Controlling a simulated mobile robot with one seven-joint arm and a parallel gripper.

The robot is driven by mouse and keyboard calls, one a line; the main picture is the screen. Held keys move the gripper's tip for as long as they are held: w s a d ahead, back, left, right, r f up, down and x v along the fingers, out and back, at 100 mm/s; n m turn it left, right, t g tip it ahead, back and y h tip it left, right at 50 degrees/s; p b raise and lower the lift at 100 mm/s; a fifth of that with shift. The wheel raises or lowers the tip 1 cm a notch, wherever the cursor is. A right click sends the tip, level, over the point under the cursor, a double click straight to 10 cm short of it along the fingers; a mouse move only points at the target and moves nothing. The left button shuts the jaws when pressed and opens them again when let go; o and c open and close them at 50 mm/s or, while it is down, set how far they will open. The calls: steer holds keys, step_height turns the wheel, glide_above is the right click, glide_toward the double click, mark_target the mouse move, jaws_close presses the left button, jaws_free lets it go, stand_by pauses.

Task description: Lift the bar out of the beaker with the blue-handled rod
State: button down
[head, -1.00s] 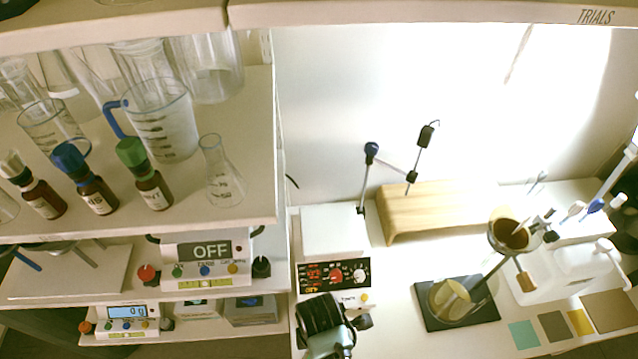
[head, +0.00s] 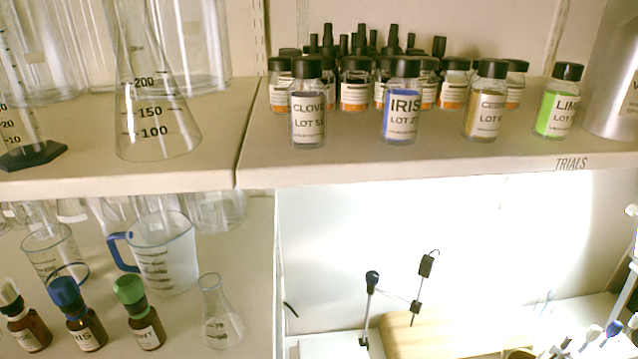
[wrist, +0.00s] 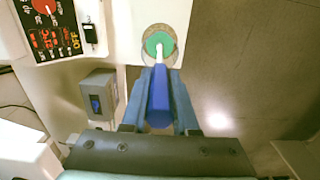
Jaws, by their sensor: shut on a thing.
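In the wrist view my gripper (wrist: 160,122) is shut on the blue handle (wrist: 160,98) of the rod. The rod's pale shaft (wrist: 159,55) runs away from the handle to a round vessel, seemingly the beaker (wrist: 146,32), with a green round area inside (wrist: 160,42). The shaft's end overlaps the green; I cannot tell how deep it reaches. I cannot make out the bar. My gripper and the beaker are outside the head view.
A control panel (wrist: 45,25) with red displays and a grey box (wrist: 98,98) lie left of the gripper. Open floor (wrist: 255,60) is to the right.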

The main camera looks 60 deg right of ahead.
steer(key=shift+r, duration=0.1)
steer(key=shift+r+p, duration=4.15)
steer(key=shift+p, duration=0.15)
steer(key=shift+r+p, duration=0.4)
steer(key=shift+r, duration=2.25)
